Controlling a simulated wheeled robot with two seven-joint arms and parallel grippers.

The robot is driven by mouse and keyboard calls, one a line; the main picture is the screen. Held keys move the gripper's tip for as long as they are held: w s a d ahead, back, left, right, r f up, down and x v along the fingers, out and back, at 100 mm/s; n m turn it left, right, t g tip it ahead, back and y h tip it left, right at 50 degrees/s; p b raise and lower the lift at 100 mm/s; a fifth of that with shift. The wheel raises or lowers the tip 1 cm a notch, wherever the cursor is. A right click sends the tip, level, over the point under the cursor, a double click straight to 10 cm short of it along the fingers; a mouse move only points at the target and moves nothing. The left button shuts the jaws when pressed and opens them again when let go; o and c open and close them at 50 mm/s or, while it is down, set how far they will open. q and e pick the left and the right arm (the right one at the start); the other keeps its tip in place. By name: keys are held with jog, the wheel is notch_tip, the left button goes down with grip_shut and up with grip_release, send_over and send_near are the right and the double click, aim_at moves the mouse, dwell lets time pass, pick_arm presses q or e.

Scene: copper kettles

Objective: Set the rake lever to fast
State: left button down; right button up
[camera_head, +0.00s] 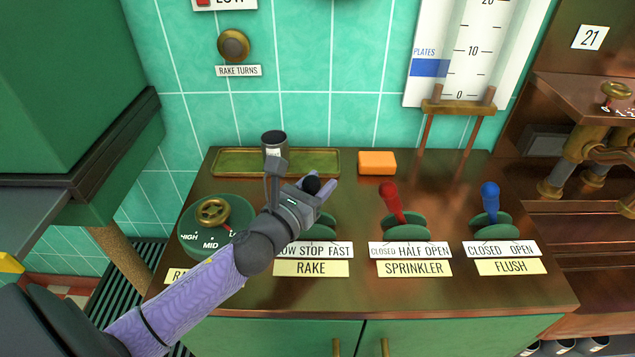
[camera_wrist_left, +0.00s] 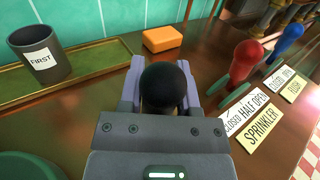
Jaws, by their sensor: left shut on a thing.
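The rake lever's black knob (camera_head: 311,185) stands above the rake label (camera_head: 311,268) and the SLOW, STOP, FAST plate (camera_head: 318,250). My left gripper (camera_head: 321,182) is shut around the knob, one finger on each side. In the left wrist view the knob (camera_wrist_left: 163,86) sits between the two grey-purple fingers. The lever's shaft and most of its green base (camera_head: 323,222) are hidden behind my gripper, so I cannot tell its exact setting. My right gripper is not in view.
A red sprinkler lever (camera_head: 390,200) and a blue flush lever (camera_head: 490,197) stand to the right. A brass dial (camera_head: 213,211) is at left. Behind are a dark cup (camera_head: 273,143) on a tray (camera_head: 230,160) and an orange block (camera_head: 377,163).

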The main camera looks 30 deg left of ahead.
pick_arm(q)
jog(key=d+m+p, duration=0.1)
jog(key=p, duration=0.2)
jog(key=w+d+r+m+g+p, duration=0.1)
jog(key=p, duration=0.2)
jog(key=shift+w, duration=0.1)
jog(key=d+f+m+g+p, duration=0.1)
jog(key=w+f+p, duration=0.1)
jog(key=p, duration=0.1)
jog(key=shift+d+m+g+y, duration=0.3)
jog(key=shift+d+m+g, duration=0.05)
jog(key=shift+m+g, duration=0.05)
jog(key=shift+f+p, duration=0.15)
jog(key=shift+p, duration=0.15)
jog(key=shift+f, duration=0.15)
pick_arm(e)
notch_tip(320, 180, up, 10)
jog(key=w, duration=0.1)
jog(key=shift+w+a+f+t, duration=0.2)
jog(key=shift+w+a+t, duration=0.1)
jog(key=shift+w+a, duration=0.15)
pick_arm(q)
jog(key=shift+c, duration=1.6)
grip_release()
jog(key=shift+w+d, duration=0.1)
